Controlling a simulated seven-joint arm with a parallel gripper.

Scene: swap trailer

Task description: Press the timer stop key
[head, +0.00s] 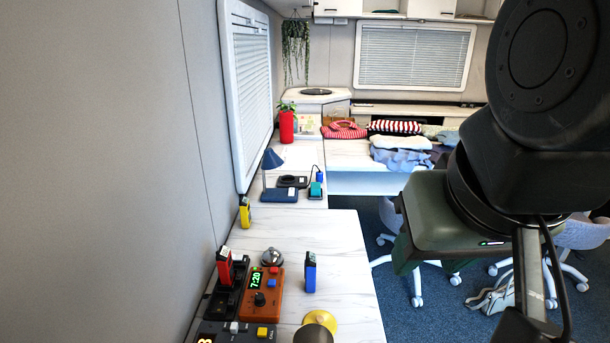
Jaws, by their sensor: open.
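The orange timer (266,290) sits on the white counter at lower centre. Its green display reads 7:20. It has a small red key (273,270), a blue key (272,283) and a dark round knob (260,299). Key labels are too small to read, so I cannot tell which one is stop. My gripper (408,236) is at the right, beyond the counter's right edge in the picture and apart from the timer. It is open, and nothing shows held in it; its fingertips are hard to make out.
A black rack (226,300) with a red device (225,267) stands left of the timer. A silver bell (271,257) is behind it, and a blue device (310,272) stands to its right. A yellow disc (322,321) is in front. A yellow device (245,212) stands farther back.

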